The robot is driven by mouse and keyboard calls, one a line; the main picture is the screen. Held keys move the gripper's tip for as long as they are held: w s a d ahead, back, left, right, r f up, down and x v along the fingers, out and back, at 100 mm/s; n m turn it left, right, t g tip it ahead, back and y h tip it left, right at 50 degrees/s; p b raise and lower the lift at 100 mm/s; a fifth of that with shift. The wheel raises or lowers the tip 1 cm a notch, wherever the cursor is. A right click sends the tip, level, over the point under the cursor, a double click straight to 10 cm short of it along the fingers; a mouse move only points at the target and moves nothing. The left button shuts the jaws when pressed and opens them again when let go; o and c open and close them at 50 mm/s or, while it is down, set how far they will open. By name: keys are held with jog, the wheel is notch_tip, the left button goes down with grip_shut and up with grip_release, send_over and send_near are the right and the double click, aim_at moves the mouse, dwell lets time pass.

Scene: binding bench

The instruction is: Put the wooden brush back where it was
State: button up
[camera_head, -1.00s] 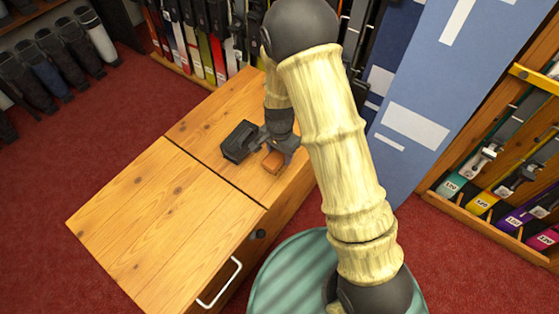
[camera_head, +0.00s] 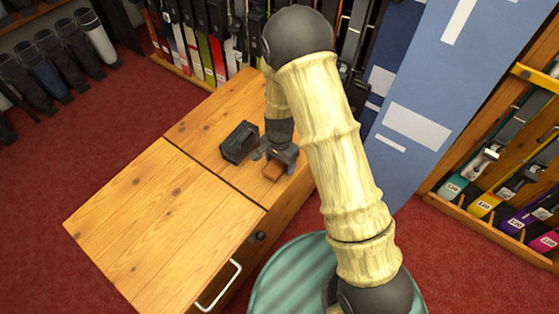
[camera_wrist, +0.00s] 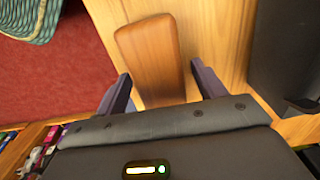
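The wooden brush (camera_head: 272,173) lies on the wooden bench top near its right edge, partly hidden under my gripper (camera_head: 281,157) in the head view. In the wrist view the brush (camera_wrist: 150,60) shows as a smooth reddish-brown block, its near end between the two fingers. My gripper (camera_wrist: 162,88) is open, with a gap between each finger and the brush. Its bristles are not visible.
A black box-like holder (camera_head: 240,143) stands on the bench just left of my gripper; a dark block also shows at the right in the wrist view (camera_wrist: 285,50). The left part of the bench top (camera_head: 160,225) is clear. A display rack (camera_head: 215,45) stands behind.

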notch_tip(320, 180, up, 12)
jog(key=p, duration=0.4)
jog(key=shift+r, duration=0.15)
dwell(0.8)
jog(key=s+d+r+n+t, duration=0.2)
jog(key=s+d+r+n, duration=0.5)
jog(key=s+d+r, duration=0.5)
jog(key=shift+s+d+r+n+t, duration=0.25)
jog(key=shift+d+r, duration=0.2)
jog(key=shift+d, duration=0.35)
